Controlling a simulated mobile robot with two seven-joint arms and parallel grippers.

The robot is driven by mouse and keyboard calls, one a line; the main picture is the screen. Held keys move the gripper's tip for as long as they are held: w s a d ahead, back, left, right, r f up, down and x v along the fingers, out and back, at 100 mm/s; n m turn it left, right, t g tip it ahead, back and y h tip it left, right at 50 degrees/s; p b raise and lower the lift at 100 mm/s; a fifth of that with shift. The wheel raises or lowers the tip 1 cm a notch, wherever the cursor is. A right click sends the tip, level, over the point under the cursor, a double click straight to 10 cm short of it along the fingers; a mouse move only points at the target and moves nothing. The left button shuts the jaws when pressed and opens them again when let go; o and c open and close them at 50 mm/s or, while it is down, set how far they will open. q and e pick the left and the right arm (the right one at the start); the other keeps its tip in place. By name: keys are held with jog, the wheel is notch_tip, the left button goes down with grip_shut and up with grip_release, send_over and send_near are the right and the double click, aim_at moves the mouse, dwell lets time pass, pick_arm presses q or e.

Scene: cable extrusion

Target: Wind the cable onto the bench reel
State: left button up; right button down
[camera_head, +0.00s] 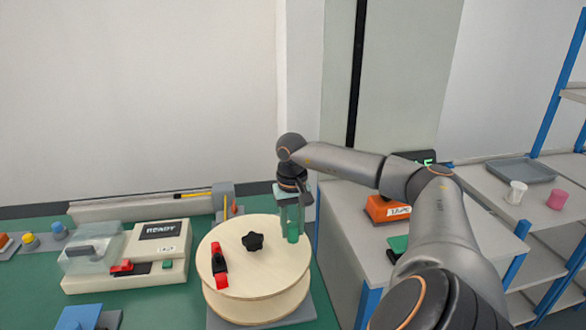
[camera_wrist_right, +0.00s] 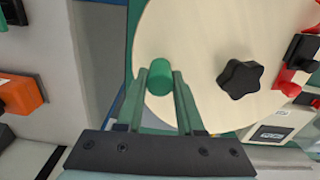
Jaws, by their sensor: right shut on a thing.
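The bench reel (camera_head: 230,235) is a pale wooden drum lying flat on the green bench, with a black star knob (camera_head: 252,241) at its middle. A green upright handle (camera_head: 292,236) stands near the right rim of its top disc. My right gripper (camera_head: 291,224) reaches down from above and is shut on this handle. In the right wrist view the handle (camera_wrist_right: 159,77) sits between the fingertips. An orange-yellow strand (camera_head: 193,194), perhaps the cable, shows at the guide behind the reel; its path onto the drum is hidden. My left gripper is not in view.
A red and black clamp (camera_head: 219,268) sits on the reel's left rim. A cream machine marked READY (camera_head: 180,262) stands to the left. At the right, a grey cabinet (camera_head: 342,235) carries an orange TAPE box (camera_head: 385,208), close to my arm.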

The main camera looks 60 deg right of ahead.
jog(key=shift+d, duration=0.1)
jog(key=c, duration=0.5)
grip_release()
notch_tip(320, 180, up, 13)
jog(key=shift+f+p, duration=0.2)
jog(key=shift+p, duration=0.7)
jog(key=shift+c, duration=0.2)
